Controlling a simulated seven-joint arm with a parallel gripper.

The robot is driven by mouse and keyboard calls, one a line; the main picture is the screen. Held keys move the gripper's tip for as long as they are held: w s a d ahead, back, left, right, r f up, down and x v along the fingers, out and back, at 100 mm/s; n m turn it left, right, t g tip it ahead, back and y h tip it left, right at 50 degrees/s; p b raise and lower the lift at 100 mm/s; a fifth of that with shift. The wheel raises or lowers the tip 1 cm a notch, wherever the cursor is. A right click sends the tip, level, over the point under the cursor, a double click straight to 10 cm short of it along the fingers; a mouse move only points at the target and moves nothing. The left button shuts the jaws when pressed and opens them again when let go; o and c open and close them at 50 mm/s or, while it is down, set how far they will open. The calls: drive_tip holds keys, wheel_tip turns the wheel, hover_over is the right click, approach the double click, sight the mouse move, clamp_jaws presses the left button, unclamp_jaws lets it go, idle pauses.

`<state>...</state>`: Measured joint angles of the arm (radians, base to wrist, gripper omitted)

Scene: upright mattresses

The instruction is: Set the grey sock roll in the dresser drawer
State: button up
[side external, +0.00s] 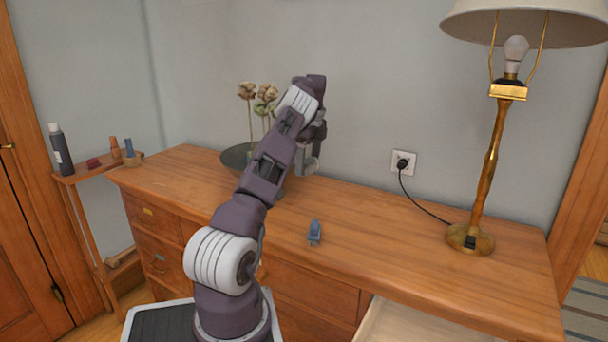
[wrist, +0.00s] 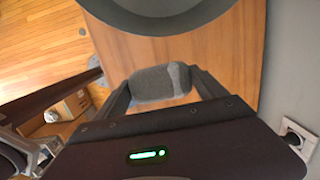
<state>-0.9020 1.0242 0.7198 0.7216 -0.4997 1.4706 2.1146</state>
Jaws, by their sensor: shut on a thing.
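The grey sock roll (wrist: 152,84) sits between the two fingers of my gripper (wrist: 161,85) in the wrist view, and the gripper is shut on it. It is held above the wooden dresser top, close to the dark bowl. In the side view my gripper (side external: 310,160) is over the back of the dresser, just right of the bowl; the sock roll cannot be made out clearly there. The dresser drawer (side external: 400,325) is pulled open at the lower right of the side view, its pale inside showing. Its near part is cut off by the frame.
A dark bowl (side external: 236,157) with dried flowers (side external: 266,93) stands beside my gripper. A small blue object (side external: 315,232) lies mid-dresser. A tall lamp (side external: 486,150) stands at the right, its cord (side external: 420,203) running to a wall socket.

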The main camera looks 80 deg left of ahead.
drive_tip(key=w+d+n, duration=0.1)
drive_tip(key=w+d, duration=0.5)
drive_tip(key=d, duration=0.4)
drive_tip(key=w+d, duration=0.6)
drive_tip(key=d, duration=0.5)
drive_tip(key=s+d+m, duration=0.1)
drive_tip(key=s+d, duration=0.2)
drive_tip(key=d, duration=2.1)
wheel_tip(320, 180, down, 38)
drive_tip(key=shift+r, duration=0.15)
drive_tip(key=shift+f, duration=0.4)
